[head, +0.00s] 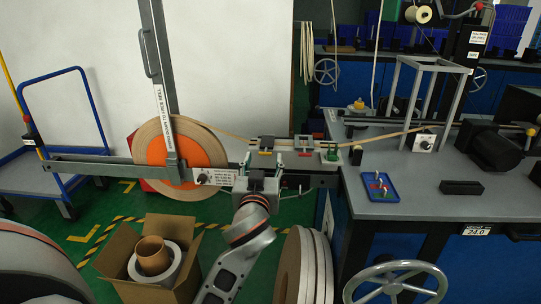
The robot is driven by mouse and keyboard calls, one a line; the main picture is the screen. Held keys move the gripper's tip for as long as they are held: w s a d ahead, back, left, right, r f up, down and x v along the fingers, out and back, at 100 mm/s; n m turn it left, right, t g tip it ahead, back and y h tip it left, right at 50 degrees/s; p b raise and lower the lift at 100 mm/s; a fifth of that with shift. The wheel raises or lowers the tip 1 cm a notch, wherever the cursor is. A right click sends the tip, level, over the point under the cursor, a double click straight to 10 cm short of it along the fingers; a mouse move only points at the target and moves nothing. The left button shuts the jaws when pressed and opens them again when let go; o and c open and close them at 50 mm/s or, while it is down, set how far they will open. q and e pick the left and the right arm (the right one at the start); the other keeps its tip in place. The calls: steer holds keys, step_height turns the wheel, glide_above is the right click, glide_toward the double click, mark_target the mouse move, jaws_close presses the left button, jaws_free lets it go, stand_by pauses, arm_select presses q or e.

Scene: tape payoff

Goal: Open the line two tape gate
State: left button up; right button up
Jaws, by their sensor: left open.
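A reel of tan tape (205,148) with an orange hub stands upright at the left, behind an upright grey bar (163,110) with a handle and a lettered label. A tan tape (222,132) runs from the reel to the right, over a small bench unit (298,160). My left gripper (262,174) is open at the near side of the unit, below the yellow-topped block; contact is unclear. My right gripper is not in view.
A grey bench (415,205) at the right holds a blue tray (380,186) and a black motor-like part. A handwheel (395,285) stands at its front. An open cardboard box (118,270) and upright rolls (303,265) crowd the floor by my arm. A blue cart (62,125) is at far left.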

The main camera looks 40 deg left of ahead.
mark_target(265, 152)
arm_select(q)
steer(key=shift+x, duration=2.25)
